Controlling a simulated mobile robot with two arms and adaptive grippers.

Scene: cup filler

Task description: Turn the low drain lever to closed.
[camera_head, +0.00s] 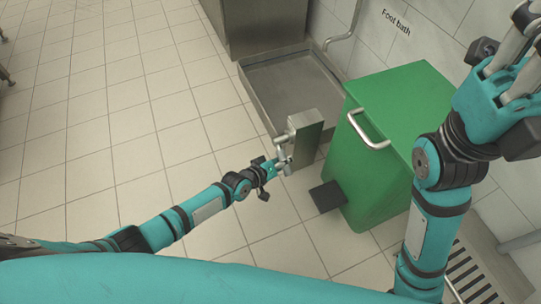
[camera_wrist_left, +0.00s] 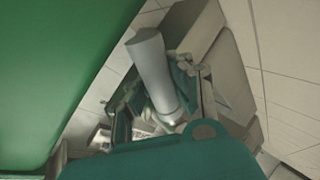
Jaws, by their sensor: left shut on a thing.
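The low drain lever (camera_head: 283,138) is a short metal lever on the side of a grey post (camera_head: 308,130) beside the foot bath. My left gripper (camera_head: 280,160) reaches it from the lower left and is shut on it. In the left wrist view the lever (camera_wrist_left: 152,65) is a pale grey rod that runs down between my left fingers (camera_wrist_left: 165,105).
A green bin (camera_head: 410,105) with a metal handle and a black pedal (camera_head: 327,196) stands close to the right of the post. The foot bath's grey basin (camera_head: 262,90) lies behind it. A floor grate (camera_head: 470,278) is at the lower right.

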